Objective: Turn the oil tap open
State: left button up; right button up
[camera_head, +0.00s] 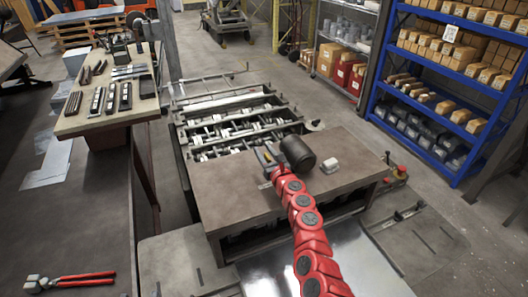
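My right gripper (267,155) is at the end of the red arm, over the back part of the machine's brown top plate (235,195). Its two grey fingers look parted, with nothing visible between them. A dark cylinder (298,153) is just right of the gripper; I cannot tell whether they touch. I cannot pick out an oil tap for certain; it may be small or hidden by the gripper or arm. My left gripper is not in view.
A small white block (331,164) sits on the plate. Rollers and shafts (235,125) lie open behind it. A tool bench (142,108) stands left, a blue shelf (421,148) right. Red-handled pliers (75,281) lie at lower left. A red button (402,169) is at the machine's right.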

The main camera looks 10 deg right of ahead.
grip_shut()
jog(key=n+y+b, duration=0.1)
jog(key=y, duration=0.1)
jog(key=shift+a+f+n+g+y+b, duration=0.2)
jog(key=shift+n+g+y+b, duration=0.1)
jog(key=shift+n+y+b, duration=0.1)
jog(key=shift+s+a+r+n+g+y+b, duration=0.1)
jog(key=shift+a+r+n+g+y+b, duration=0.1)
jog(key=shift+n+g+y+b, duration=0.35)
jog(key=shift+y, duration=0.25)
jog(key=shift+o, duration=0.3)
grip_release()
